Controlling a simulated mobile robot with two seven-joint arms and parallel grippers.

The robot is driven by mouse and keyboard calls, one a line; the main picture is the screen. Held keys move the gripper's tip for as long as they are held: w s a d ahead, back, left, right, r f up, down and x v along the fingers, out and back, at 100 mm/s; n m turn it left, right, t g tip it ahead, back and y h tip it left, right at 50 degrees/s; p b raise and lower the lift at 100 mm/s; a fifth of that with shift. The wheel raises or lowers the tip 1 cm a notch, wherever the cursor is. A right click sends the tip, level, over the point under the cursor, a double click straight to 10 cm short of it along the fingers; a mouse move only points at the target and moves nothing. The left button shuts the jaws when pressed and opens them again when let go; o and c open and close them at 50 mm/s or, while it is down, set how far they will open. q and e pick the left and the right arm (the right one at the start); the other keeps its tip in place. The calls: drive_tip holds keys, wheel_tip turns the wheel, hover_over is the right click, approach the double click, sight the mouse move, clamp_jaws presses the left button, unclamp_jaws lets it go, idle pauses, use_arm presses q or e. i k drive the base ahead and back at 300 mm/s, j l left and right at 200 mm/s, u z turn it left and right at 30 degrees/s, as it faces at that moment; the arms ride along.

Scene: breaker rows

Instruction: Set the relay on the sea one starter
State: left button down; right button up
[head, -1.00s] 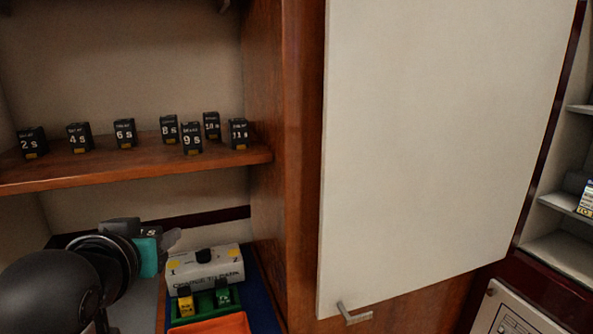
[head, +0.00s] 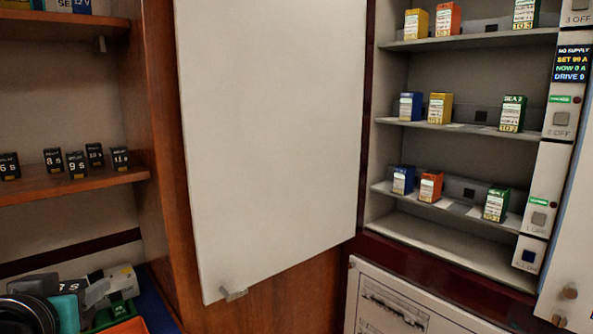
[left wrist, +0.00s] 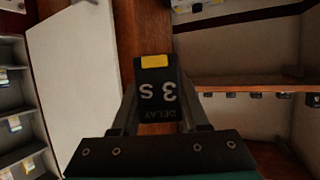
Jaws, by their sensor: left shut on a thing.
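My left gripper (head: 92,292) is at the bottom left of the head view, low in front of the wooden cupboard. In the left wrist view it (left wrist: 158,115) is shut on a black relay (left wrist: 158,95) marked "DELAY 3 S" with a yellow patch; the lettering is upside down there. A rack at the right holds starter blocks. A green block (head: 512,114) on its middle shelf reads SEA 2. Another green block (head: 496,205) stands on the shelf below; its small label is hard to read. My right gripper is not in view.
Several black relays stand on the wooden shelf (head: 100,182) at the left. A pale door panel (head: 270,140) with a handle (head: 233,294) lies between cupboard and rack (head: 440,235). A green tray (head: 112,316) and an orange tray (head: 130,326) are at lower left.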

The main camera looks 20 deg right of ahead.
sight(502, 187)
drive_tip(key=z, duration=2.85)
drive_tip(key=j+z, duration=0.95)
